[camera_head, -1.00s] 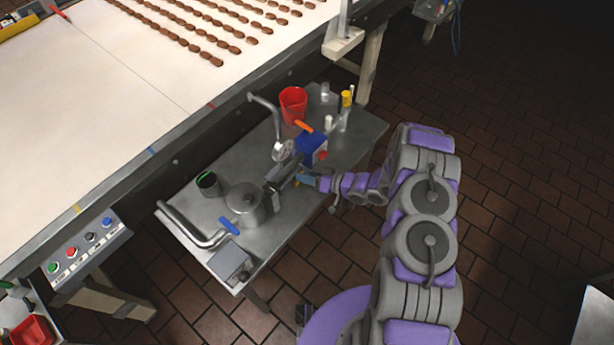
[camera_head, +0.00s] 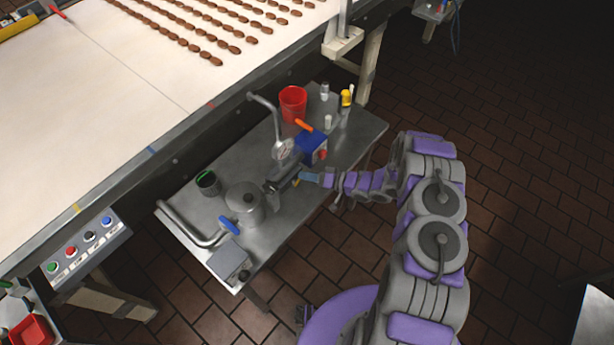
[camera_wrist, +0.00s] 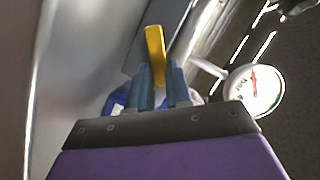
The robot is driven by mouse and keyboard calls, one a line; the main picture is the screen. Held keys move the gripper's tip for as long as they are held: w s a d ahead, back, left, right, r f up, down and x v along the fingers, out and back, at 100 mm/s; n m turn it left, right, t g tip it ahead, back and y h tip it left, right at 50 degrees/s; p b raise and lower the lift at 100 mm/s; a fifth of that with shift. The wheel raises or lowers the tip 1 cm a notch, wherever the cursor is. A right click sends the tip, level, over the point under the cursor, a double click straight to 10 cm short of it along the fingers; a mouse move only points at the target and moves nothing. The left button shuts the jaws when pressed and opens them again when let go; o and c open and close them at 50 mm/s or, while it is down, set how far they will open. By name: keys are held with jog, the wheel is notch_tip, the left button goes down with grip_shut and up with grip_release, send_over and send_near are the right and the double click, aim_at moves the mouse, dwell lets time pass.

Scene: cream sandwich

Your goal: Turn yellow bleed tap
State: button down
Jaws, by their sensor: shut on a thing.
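The yellow bleed tap (camera_wrist: 155,52) shows in the wrist view as a flat yellow lever standing up between my blue fingertips. My gripper (camera_wrist: 160,78) is shut on the lever, with one finger on each side of it.
A pressure gauge (camera_wrist: 254,88) stands close right of my fingers. The steel table (camera_head: 284,226) also holds a pot (camera_head: 243,204), a blue box (camera_head: 311,146), a red cup (camera_head: 293,104) and pipes. A conveyor (camera_head: 110,110) runs behind. Floor to the right is clear.

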jog(key=shift+w+d+f+m+b, duration=0.2)
jog(key=shift+f+m+b, duration=0.25)
jog(key=shift+m, duration=0.15)
jog(key=c, duration=1)
grip_release()
jog(key=shift+r, duration=0.1)
jog(key=shift+c, duration=0.2)
jog(key=v, duration=1.7)
jog(key=shift+d+f, duration=0.3)
jog(key=shift+d, duration=0.05)
jog(key=shift+w, duration=0.1)
